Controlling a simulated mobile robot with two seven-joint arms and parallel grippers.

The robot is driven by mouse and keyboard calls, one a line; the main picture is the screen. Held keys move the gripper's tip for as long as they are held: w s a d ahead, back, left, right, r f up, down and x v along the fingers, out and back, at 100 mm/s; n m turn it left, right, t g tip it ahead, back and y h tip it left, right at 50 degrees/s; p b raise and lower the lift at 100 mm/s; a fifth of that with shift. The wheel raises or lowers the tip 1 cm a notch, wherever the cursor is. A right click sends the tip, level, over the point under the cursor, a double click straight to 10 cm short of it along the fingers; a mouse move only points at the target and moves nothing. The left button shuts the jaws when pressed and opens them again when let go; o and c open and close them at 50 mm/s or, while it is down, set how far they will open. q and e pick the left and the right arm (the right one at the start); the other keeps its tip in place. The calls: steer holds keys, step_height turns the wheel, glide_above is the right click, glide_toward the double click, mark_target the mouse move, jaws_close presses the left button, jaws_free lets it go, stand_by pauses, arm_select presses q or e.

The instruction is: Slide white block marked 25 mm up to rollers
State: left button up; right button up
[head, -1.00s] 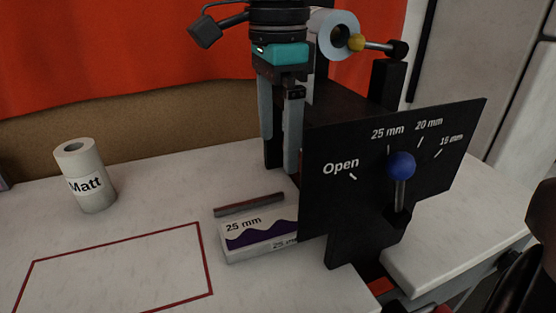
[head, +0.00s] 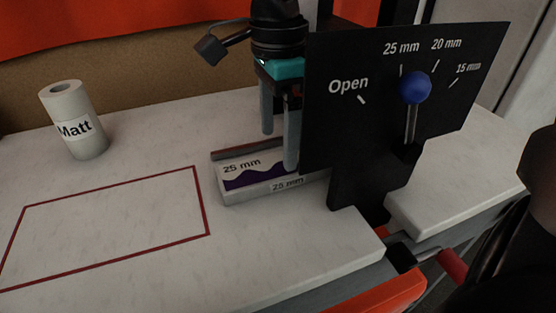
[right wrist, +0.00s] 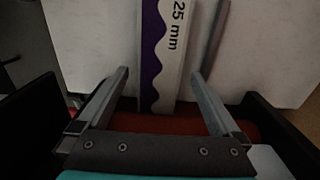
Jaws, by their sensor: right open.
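The white block marked 25 mm (head: 230,182), with a purple wavy band, lies on the pale worktop against a low rail (head: 245,149). Its right end is hidden behind the black panel (head: 335,120). My right gripper (head: 279,152) is open, pointing down over the block's right part, one finger in front and one behind. In the right wrist view, the block (right wrist: 177,60) lies between the spread fingers (right wrist: 160,75), with gaps on both sides. A dark red band (right wrist: 200,122) crosses at the block's end; I cannot tell if it is a roller. My left gripper is not in view.
A blue-knobbed lever (head: 415,88) stands near the panel's 25 mm mark. A white roll labelled Matt (head: 75,125) stands at the back left. A red outlined rectangle (head: 207,210) on the worktop is empty. A red-handled crank (head: 452,265) sits at the lower right.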

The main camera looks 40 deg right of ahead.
mark_target(278, 164)
step_height(278, 164, down, 2)
steer(key=shift+f+b, duration=0.1)
steer(key=shift+b, duration=0.2)
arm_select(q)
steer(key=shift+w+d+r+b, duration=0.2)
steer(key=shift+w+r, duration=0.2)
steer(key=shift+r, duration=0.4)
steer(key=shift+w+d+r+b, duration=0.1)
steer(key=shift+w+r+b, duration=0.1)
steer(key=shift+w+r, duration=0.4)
arm_select(e)
steer(key=shift+f, duration=1.1)
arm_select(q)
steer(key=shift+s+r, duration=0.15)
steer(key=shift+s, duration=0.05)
arm_select(e)
steer(key=shift+c, duration=0.2)
steer(key=c, duration=1)
steer(key=o, duration=1)
steer(key=shift+o, duration=0.2)
steer(key=shift+r, duration=0.15)
